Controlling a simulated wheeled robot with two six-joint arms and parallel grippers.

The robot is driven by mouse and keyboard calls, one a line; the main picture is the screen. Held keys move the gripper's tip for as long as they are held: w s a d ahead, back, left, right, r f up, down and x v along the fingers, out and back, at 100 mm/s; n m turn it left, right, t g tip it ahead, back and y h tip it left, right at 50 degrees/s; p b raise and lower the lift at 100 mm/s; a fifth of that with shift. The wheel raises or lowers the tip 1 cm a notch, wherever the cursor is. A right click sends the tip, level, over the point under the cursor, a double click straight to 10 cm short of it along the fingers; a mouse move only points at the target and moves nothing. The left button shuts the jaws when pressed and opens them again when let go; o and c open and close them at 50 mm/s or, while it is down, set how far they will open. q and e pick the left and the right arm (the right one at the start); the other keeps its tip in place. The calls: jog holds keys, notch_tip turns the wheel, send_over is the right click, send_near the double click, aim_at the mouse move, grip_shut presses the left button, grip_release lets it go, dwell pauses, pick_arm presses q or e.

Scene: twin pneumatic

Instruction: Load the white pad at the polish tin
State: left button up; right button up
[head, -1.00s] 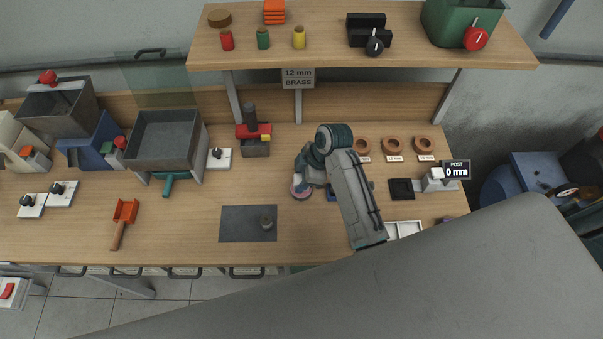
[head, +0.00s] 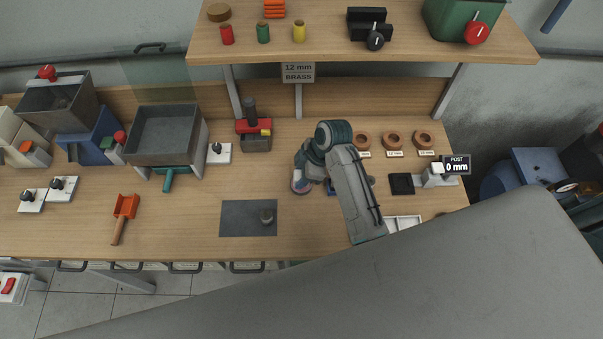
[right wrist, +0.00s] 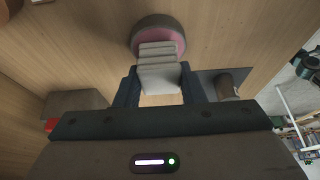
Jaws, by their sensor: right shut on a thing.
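The white pad (right wrist: 158,68) is a pale, ridged block between the fingers of my right gripper (right wrist: 159,82) in the right wrist view. My right gripper is shut on it. The polish tin (right wrist: 160,27) is a round dark tin with pink polish inside. The pad's far end overlaps the pink surface in that view; I cannot tell whether they touch. In the head view my right gripper (head: 301,180) is over the tin (head: 299,189), hiding most of it and the pad. My left gripper is not in view.
A grey mat (head: 240,219) with a small dark cylinder (head: 266,216) lies left of the tin. A red device (head: 253,127) stands behind it. Brown rings (head: 392,140), a black square tray (head: 402,184) and a white tray (head: 404,222) lie to the right. Bare wood surrounds the mat.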

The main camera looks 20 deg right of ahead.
jog(key=shift+f, duration=0.55)
dwell(1.6)
jog(key=shift+r, duration=0.1)
jog(key=shift+r, duration=3.45)
jog(key=shift+s, duration=0.1)
